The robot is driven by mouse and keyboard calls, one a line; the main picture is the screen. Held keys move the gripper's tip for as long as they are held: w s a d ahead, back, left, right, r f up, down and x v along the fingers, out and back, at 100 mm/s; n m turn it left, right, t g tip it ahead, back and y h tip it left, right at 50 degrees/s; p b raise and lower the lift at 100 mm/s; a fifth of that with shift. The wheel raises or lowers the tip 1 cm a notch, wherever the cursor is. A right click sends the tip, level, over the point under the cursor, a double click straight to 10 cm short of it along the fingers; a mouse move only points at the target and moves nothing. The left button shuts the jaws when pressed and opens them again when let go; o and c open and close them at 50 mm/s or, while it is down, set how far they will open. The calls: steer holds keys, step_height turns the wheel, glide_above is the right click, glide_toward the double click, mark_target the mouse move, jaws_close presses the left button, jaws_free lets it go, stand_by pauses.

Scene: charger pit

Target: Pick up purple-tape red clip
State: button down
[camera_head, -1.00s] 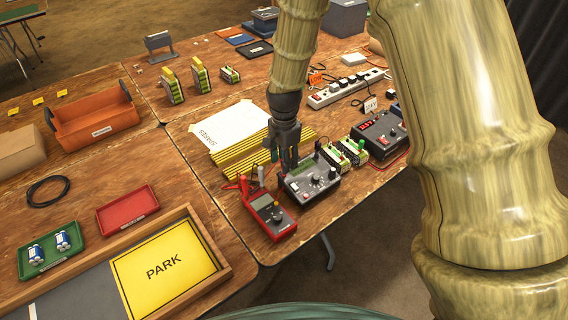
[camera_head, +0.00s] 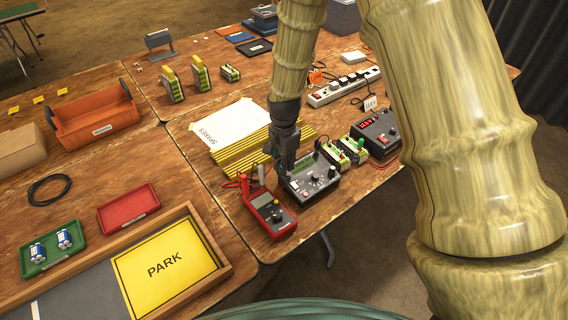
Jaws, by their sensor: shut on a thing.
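My gripper (camera_head: 286,168) points down at the back left corner of the grey charger unit (camera_head: 318,184), behind the red multimeter (camera_head: 270,215). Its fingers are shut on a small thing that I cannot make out. The purple-tape red clip cannot be told apart in this view; the fingers may hide it. Red leads (camera_head: 243,186) with clip-like ends lie at the back left of the multimeter, left of my gripper.
Green-and-white blocks (camera_head: 345,150) and a dark power box (camera_head: 377,133) stand to the right. Yellow-black strips (camera_head: 240,158) and a white sheet (camera_head: 232,124) lie behind. A wooden-edged yellow PARK area (camera_head: 168,268), a red tray (camera_head: 128,209) and a green tray (camera_head: 50,249) are left.

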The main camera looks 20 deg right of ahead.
steer(key=shift+r+b, duration=0.3)
steer(key=shift+r, duration=1.4)
steer(key=s+a+b, duration=0.1)
steer(key=s+a, duration=0.2)
steer(key=s, duration=0.4)
steer(key=s+a+r+b, duration=0.1)
steer(key=s+a+b, duration=0.1)
steer(key=s, duration=0.5)
steer(key=shift+s+a+r, duration=0.25)
steer(key=shift+a+r, duration=0.05)
steer(key=shift+a, duration=0.55)
steer(key=shift+r, duration=0.1)
